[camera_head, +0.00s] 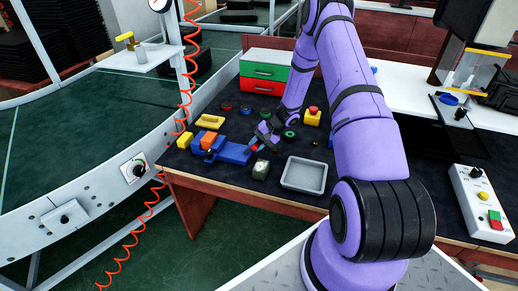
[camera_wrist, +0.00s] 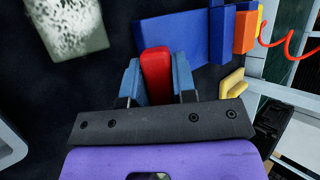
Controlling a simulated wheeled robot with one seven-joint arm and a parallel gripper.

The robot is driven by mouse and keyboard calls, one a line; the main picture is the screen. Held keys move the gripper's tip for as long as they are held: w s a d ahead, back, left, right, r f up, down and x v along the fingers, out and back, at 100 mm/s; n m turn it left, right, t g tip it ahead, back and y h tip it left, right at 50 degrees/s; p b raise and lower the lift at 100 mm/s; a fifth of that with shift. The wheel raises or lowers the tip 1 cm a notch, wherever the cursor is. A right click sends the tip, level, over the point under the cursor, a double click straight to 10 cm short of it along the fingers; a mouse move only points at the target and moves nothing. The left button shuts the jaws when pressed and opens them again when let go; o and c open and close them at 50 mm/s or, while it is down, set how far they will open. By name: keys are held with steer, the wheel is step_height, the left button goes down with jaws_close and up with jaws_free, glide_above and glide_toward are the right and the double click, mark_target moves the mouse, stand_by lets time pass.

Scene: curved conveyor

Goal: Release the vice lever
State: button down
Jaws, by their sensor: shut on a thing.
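The blue vice (camera_head: 234,153) sits near the left front of the dark workbench, with an orange block (camera_head: 208,140) at its left. In the wrist view the vice (camera_wrist: 185,38) lies just beyond my fingers, and the orange block (camera_wrist: 244,32) is at its right end. My gripper (camera_head: 262,140) is at the right end of the vice. In the wrist view my gripper (camera_wrist: 157,62) has its two blue-grey fingers on either side of a red lever handle (camera_wrist: 157,78), shut on it. How the lever joins the vice is hidden.
A grey tray (camera_head: 304,175) and a speckled greenish block (camera_head: 261,171) stand close by at the front; the block also shows in the wrist view (camera_wrist: 70,22). A yellow emergency-stop box (camera_head: 312,117) and drawers (camera_head: 264,72) are behind. The curved conveyor (camera_head: 110,185) runs along the left.

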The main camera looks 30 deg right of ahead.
mark_target(245, 151)
steer(key=w+a+g+h, duration=0.1)
steer(key=w+a+r+g+h, duration=0.1)
steer(key=g, duration=0.1)
steer(key=shift+w+r+m+h, duration=0.15)
steer(key=shift+r+m+h, duration=0.15)
steer(key=shift+m+h, duration=0.1)
steer(key=shift+w+a+r+m+g+h, duration=0.1)
steer(key=shift+w+a+m+g+h, duration=0.15)
steer(key=shift+w+g+h, duration=0.35)
steer(key=shift+w+a+r+m+g+h, duration=0.15)
steer(key=shift+w+a+g+h, duration=0.3)
steer(key=shift+g, duration=0.35)
steer(key=shift+s+f, duration=0.1)
steer(key=c, duration=0.9)
jaws_free()
steer(key=v, duration=1.1)
steer(key=shift+f, duration=0.1)
